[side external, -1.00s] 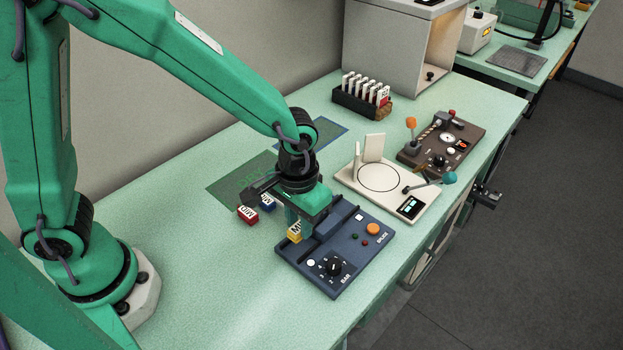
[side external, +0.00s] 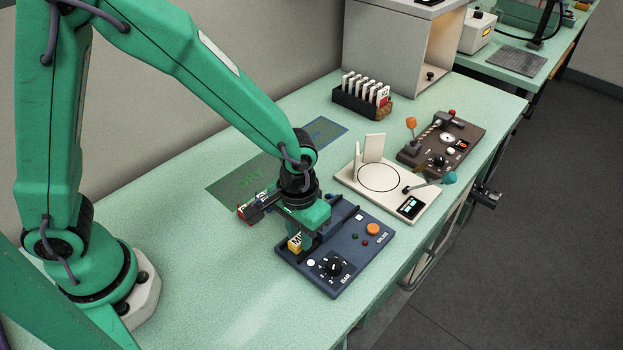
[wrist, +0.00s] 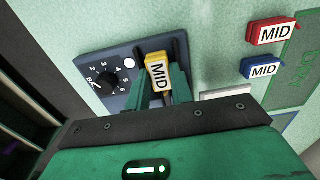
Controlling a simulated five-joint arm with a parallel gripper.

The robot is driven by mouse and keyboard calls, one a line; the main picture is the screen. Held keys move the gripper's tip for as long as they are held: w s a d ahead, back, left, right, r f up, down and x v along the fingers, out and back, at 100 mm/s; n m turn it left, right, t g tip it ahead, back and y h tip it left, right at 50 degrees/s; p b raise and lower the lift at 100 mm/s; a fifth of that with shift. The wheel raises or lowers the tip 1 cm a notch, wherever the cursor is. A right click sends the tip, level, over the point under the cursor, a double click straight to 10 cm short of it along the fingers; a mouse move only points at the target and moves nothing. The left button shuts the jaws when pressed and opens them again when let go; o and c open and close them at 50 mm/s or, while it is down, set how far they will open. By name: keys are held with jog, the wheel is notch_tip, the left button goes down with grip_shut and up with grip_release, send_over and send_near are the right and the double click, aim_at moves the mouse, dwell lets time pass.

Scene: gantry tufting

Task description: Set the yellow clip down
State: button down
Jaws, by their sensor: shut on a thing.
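The yellow clip (side external: 295,243), marked MID, is between the fingers of my gripper (side external: 303,240). It also shows in the wrist view (wrist: 158,72), gripped between two green fingers (wrist: 160,88) with its label facing the camera. The clip is over the left part of the dark blue device (side external: 345,280), near its back left edge. I cannot tell whether the clip touches the device. The fingers hide part of the clip.
A red MID clip (wrist: 280,31) and a blue MID clip (wrist: 263,67) lie beside the green mat (wrist: 300,75). A cream device (side external: 410,185) with a teal-knobbed lever and a brown device (side external: 450,140) stand further right. The front left table is clear.

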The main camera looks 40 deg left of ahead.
aim_at(299, 238)
jog(key=shift+f, duration=0.2)
jog(key=c, duration=1.2)
grip_release()
jog(key=shift+c, duration=0.2)
notch_tip(299, 238, up, 13)
jog(key=shift+r, duration=0.15)
jog(key=s+a+r+t, duration=0.2)
jog(key=s+a+r, duration=0.2)
jog(key=a, duration=0.5)
jog(key=s+a+r+t, duration=0.3)
jog(key=s+a+r, duration=0.1)
jog(key=a, duration=0.5)
jog(key=shift+s+r+t, duration=0.25)
jog(key=shift+s+t, duration=0.05)
jog(key=shift+s, duration=0.3)
